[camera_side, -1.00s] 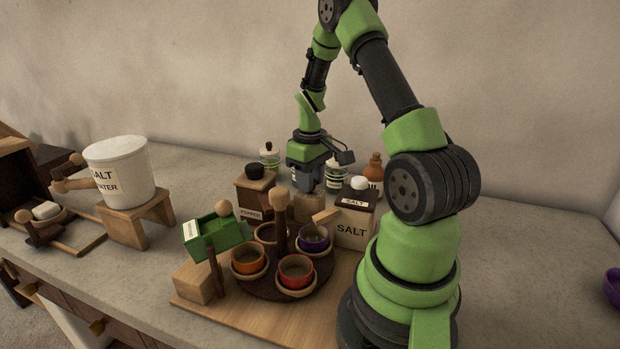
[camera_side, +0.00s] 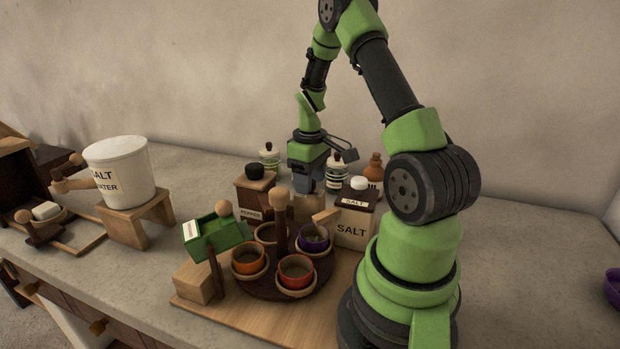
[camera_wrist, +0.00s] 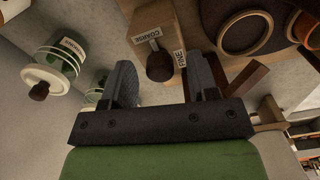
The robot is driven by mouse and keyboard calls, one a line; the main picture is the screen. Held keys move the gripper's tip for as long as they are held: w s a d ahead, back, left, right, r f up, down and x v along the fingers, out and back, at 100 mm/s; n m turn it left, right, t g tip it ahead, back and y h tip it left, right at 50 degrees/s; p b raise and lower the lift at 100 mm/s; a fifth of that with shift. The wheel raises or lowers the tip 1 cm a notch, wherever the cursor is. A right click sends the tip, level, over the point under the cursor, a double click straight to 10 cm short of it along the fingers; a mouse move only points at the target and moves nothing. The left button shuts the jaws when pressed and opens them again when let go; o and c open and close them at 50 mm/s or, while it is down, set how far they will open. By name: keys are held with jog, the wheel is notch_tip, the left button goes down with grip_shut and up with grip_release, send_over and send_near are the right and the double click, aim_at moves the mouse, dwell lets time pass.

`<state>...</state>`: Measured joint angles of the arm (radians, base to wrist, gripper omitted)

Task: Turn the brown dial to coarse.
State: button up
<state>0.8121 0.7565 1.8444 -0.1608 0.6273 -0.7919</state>
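The brown dial (camera_wrist: 160,66) is a dark knob on a light wooden block (camera_wrist: 148,18) in the wrist view. White labels on the block read COARSE (camera_wrist: 146,36) to the knob's left and FINE (camera_wrist: 180,58) to its right. I cannot tell the dial's exact setting. My gripper (camera_wrist: 165,78) is open, one finger on each side of the knob, with gaps visible between. In the side view my gripper (camera_side: 308,190) points down over the wooden block (camera_side: 307,208), behind the round tray, and the dial is hidden there.
A salt box (camera_side: 354,230) stands close right of my gripper and a pepper box (camera_side: 250,192) close left. The dark round tray (camera_side: 262,286) with small bowls and a tall post is in front. Striped jars (camera_side: 337,176) stand behind. A white salt bucket (camera_side: 120,172) is far left.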

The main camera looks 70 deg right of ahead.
notch_tip(320, 180, up, 10)
dwell(0.6)
dwell(0.4)
jog(key=s+a+r+m+t, duration=0.1)
jog(key=a+r+t, duration=0.2)
jog(key=a+r, duration=0.5)
jog(key=s+a+r+t, duration=0.1)
jog(key=a+r+t, duration=0.15)
jog(key=a, duration=0.95)
jog(key=s+a+r+m+t+y, duration=0.1)
jog(key=s+a+y, duration=0.1)
jog(key=s+a, duration=0.3)
jog(key=shift+s+a+t, duration=0.35)
jog(key=shift+a, duration=0.15)
